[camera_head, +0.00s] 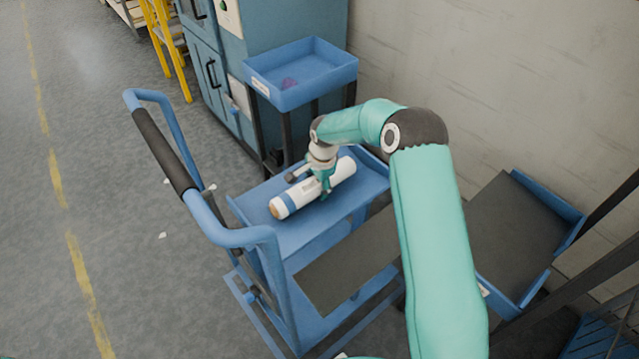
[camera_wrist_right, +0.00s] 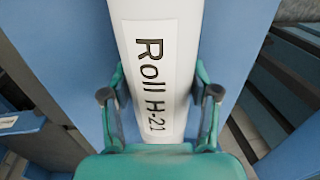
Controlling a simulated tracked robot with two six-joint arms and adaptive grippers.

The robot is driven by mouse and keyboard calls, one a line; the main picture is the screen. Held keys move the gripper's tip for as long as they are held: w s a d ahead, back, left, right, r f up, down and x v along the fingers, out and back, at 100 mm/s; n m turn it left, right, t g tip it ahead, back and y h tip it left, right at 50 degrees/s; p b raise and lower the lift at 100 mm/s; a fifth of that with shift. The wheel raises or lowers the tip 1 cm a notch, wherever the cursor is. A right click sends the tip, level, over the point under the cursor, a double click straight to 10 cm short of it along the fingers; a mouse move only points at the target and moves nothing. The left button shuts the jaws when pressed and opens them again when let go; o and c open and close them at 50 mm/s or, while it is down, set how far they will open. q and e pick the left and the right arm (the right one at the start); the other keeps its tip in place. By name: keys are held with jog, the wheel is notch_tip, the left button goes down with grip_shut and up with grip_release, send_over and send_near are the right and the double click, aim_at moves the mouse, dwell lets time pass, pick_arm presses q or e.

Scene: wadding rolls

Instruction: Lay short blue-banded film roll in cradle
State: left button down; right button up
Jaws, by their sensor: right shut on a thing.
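The film roll (camera_head: 299,196) is white with a blue band near its lower left end and a brown core at that end. It lies level over the blue top shelf of the cart (camera_head: 262,232); I cannot tell whether it touches the shelf. My right gripper (camera_head: 327,187) is around its middle from above, shut on it. In the right wrist view the roll (camera_wrist_right: 158,30) runs between the fingers (camera_wrist_right: 160,98), with a label reading "Roll H-21". I cannot make out a cradle for certain. My left gripper is not in view.
A small blue tray (camera_head: 310,97) with a purple item stands behind the cart, beside a blue cabinet (camera_head: 290,25). A blue-edged bin with a dark surface (camera_head: 510,228) stands at right by the wall. The cart's handle (camera_head: 165,150) rises at left. Open floor lies left.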

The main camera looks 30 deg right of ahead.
jog(key=shift+f+b, duration=0.45)
jog(key=o, duration=1.6)
jog(key=shift+r+p, duration=0.4)
jog(key=shift+p, duration=0.1)
notch_tip(320, 180, up, 12)
jog(key=s, duration=0.2)
jog(key=shift+r, duration=0.15)
